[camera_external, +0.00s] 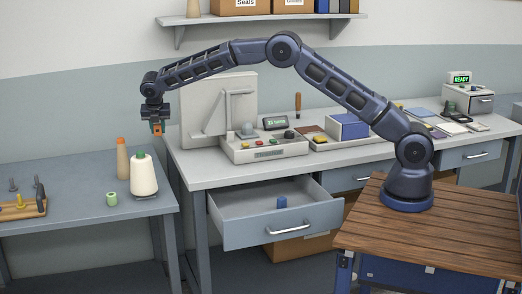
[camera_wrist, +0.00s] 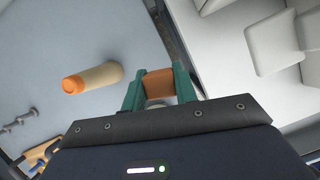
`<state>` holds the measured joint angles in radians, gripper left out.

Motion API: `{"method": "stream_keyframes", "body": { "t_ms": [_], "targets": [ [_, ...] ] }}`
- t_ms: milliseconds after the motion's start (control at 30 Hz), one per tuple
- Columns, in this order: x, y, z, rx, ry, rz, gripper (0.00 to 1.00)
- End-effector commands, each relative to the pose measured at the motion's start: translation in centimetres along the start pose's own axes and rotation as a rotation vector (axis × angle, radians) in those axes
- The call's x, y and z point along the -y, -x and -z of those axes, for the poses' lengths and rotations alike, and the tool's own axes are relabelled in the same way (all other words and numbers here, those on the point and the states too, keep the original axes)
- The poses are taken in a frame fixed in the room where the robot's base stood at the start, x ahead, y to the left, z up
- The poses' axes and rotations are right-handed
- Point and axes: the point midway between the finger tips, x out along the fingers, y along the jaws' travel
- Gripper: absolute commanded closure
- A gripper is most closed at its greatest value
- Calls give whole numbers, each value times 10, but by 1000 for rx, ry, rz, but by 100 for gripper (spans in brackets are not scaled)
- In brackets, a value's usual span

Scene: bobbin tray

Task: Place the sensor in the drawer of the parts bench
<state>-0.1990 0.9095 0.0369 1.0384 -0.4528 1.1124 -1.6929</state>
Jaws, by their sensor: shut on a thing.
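My gripper (camera_external: 157,131) is high above the gap between the left table and the parts bench (camera_external: 215,172). Its green fingers, also in the wrist view (camera_wrist: 158,88), are shut on an orange-brown block, which I take to be the sensor (camera_wrist: 158,80); it shows small and orange in the external view (camera_external: 156,128). The bench drawer (camera_external: 285,231) is pulled open, below and to the right of my gripper. A small blue block (camera_external: 282,202) stands inside it, with bare floor around it.
On the left table stand a cream thread cone (camera_external: 144,177), a tan cone with an orange top (camera_external: 122,160), a small green spool (camera_external: 112,199) and a wooden rack (camera_external: 24,208). A grey panel (camera_external: 205,110) and a control box (camera_external: 264,148) stand on the bench above the drawer.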

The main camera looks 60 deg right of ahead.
Motion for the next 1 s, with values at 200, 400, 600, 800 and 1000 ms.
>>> {"method": "stream_keyframes", "body": {
  "t_ms": [200,400,600,800,1000],
  "targets": [
    [51,12,52,0,-224,96,94],
    [108,23,100,0,-444,188,94],
    [176,35,148,0,-672,284,94],
    [252,46,192,0,-891,374,94],
    [322,54,226,0,-1076,449,94]
  ]
}}
